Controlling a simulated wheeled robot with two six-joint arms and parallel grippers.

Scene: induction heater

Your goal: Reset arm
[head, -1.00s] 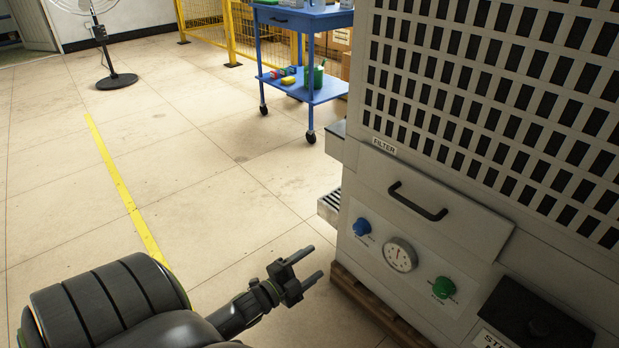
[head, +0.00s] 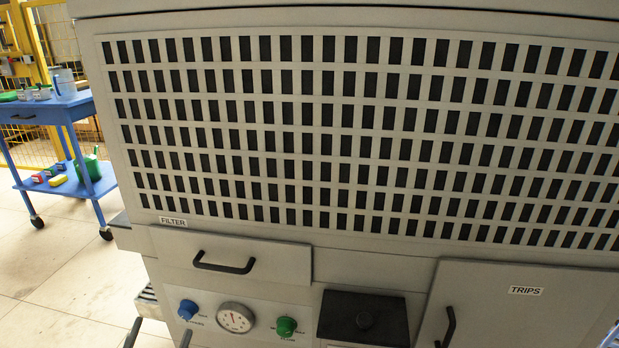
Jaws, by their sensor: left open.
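My left gripper (head: 160,332) shows only by its fingertips at the bottom left edge of the head view. They are apart, with nothing seen between them. They are in front of the lower left part of the grey induction heater cabinet (head: 345,262), below the blue knob (head: 187,309). I cannot tell how far they are from the cabinet front. The rest of the left arm is out of the picture. My right gripper cannot be made out in this view.
The cabinet fills most of the view, with a FILTER drawer handle (head: 224,268), gauge (head: 236,318), green knob (head: 286,326), black box (head: 362,318) and TRIPS door (head: 525,300). A blue cart (head: 75,187) stands at left by a yellow fence (head: 40,40). Floor at left is clear.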

